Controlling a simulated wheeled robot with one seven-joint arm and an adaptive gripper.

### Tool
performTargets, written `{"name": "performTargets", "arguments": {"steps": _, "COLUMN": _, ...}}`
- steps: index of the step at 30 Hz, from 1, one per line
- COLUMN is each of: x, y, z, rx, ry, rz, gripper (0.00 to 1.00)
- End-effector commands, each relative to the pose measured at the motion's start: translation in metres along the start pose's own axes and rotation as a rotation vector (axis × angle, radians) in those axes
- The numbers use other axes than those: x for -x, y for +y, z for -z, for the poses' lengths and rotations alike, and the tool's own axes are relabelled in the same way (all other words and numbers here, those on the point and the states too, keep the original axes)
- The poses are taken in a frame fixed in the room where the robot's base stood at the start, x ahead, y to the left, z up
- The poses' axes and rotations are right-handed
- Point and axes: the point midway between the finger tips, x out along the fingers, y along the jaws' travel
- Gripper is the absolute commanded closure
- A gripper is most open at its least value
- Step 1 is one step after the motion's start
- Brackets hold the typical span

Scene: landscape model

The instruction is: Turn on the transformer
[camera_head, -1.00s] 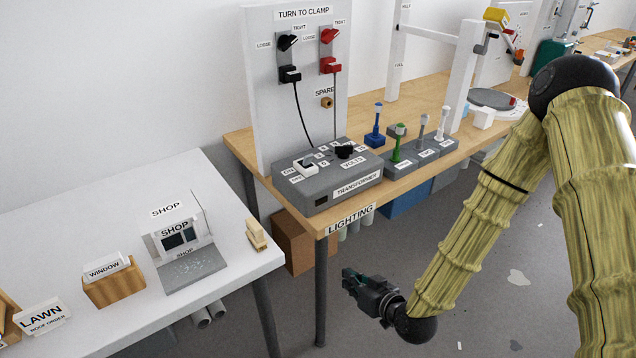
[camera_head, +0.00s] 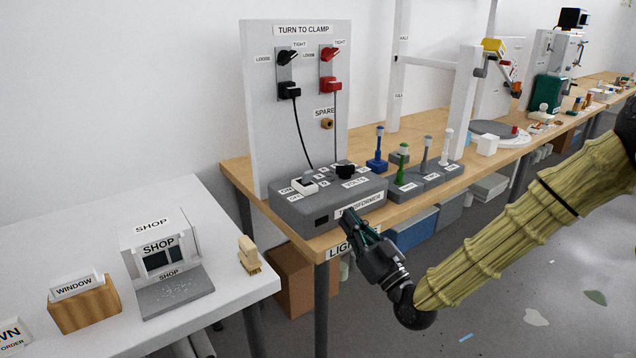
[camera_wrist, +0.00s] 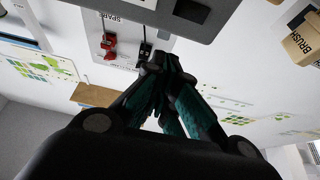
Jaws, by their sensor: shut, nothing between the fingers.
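The transformer (camera_head: 328,204) is a grey box at the front corner of the wooden bench. On its top are a white rocker switch (camera_head: 304,185) beside ON and OFF labels, and a black knob (camera_head: 346,171) by the VOLTS label. I cannot tell which way the switch is set. My gripper (camera_head: 348,216) is shut and empty, in front of the transformer's front face, partly covering its label. Whether it touches the box is unclear. In the wrist view the closed teal fingers (camera_wrist: 165,75) point toward the clamp panel, with a grey box edge above.
A clamp panel (camera_head: 300,130) with black and red knobs and cables stands behind the transformer. Coloured levers (camera_head: 404,166) stand to its right. A white table (camera_head: 85,225) with a SHOP model (camera_head: 162,255) is at left.

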Motion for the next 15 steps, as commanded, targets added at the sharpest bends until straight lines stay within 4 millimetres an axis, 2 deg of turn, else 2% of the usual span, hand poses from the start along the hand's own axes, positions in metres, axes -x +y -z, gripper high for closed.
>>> {"name": "performTargets", "arguments": {"steps": 8, "x": -0.012, "y": -0.001, "z": -0.001, "rx": 0.0, "ry": -0.002, "rz": 0.002, "gripper": 1.0}}
{"name": "performTargets", "arguments": {"steps": 15, "x": -0.049, "y": 0.0, "z": -0.001, "rx": 0.001, "ry": -0.001, "rz": 0.001, "gripper": 1.0}}
